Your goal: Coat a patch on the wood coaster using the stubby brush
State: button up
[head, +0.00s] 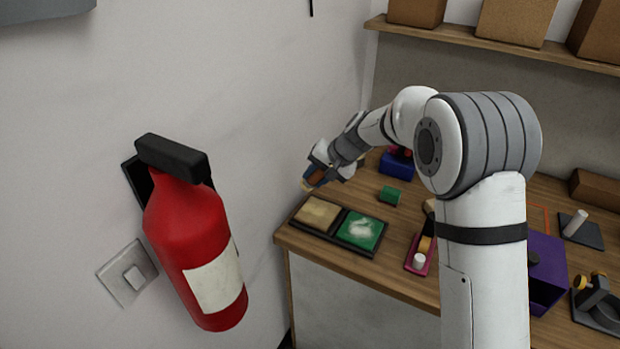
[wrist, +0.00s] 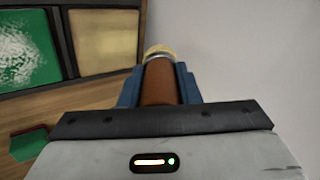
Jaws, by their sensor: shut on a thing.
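My gripper (head: 312,180) is shut on the stubby brush, held in the air above the left back part of the bench, close to the wall. In the wrist view the brush (wrist: 161,82) shows a brown handle between blue fingers, with a metal band and pale bristles at its far end. The wood coaster (head: 317,211) is a tan square in the left half of a dark tray (head: 338,229); it also shows in the wrist view (wrist: 103,40). The brush is apart from it. The green square (head: 361,230) in the right half carries a whitish smear.
A green block (head: 390,195) and a blue box (head: 397,163) stand behind the tray. A pink holder (head: 420,250) and a purple box (head: 546,270) are to the right. A red fire extinguisher (head: 190,235) hangs on the left wall.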

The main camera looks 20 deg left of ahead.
jog(key=w+d+r+p, duration=0.2)
jog(key=d+r+p, duration=0.25)
jog(key=d, duration=0.35)
jog(key=shift+d+f+b, duration=0.15)
jog(key=shift+f+b, duration=0.35)
jog(key=shift+f, duration=1)
jog(key=shift+d+f+b, duration=0.1)
jog(key=shift+f+b, duration=0.35)
jog(key=shift+f, duration=1)
